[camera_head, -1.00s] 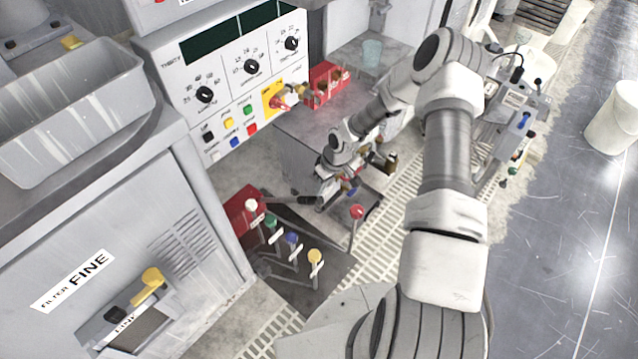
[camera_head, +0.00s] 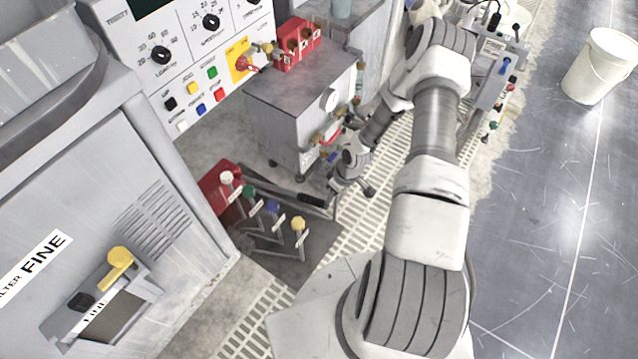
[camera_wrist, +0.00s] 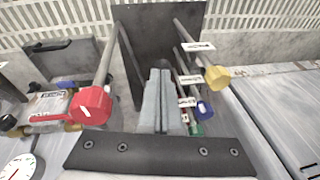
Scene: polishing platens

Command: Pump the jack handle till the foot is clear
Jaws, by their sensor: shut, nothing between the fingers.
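Levers with white (camera_head: 227,178), green (camera_head: 248,190), blue (camera_head: 272,207) and yellow (camera_head: 298,223) knobs stand on a dark floor plate (camera_head: 300,255). A bar with a black grip (camera_head: 310,199) lies behind them; I cannot tell which is the jack handle. My gripper (camera_head: 338,186) is low beside the plate's far right corner. In the wrist view its grey fingers (camera_wrist: 162,98) are together and empty, between a red-knobbed rod (camera_wrist: 92,105) on the left and the yellow, blue and green knobs on the right. Small dark feet (camera_head: 272,162) show under a grey cabinet (camera_head: 290,115); their floor clearance is unclear.
A red box (camera_head: 216,188) sits behind the white-knobbed lever. The control panel (camera_head: 190,60) and the FINE filter cabinet (camera_head: 130,190) stand at left. Floor grating (camera_head: 385,180) runs past the plate. A white bucket (camera_head: 599,66) stands on open floor at right.

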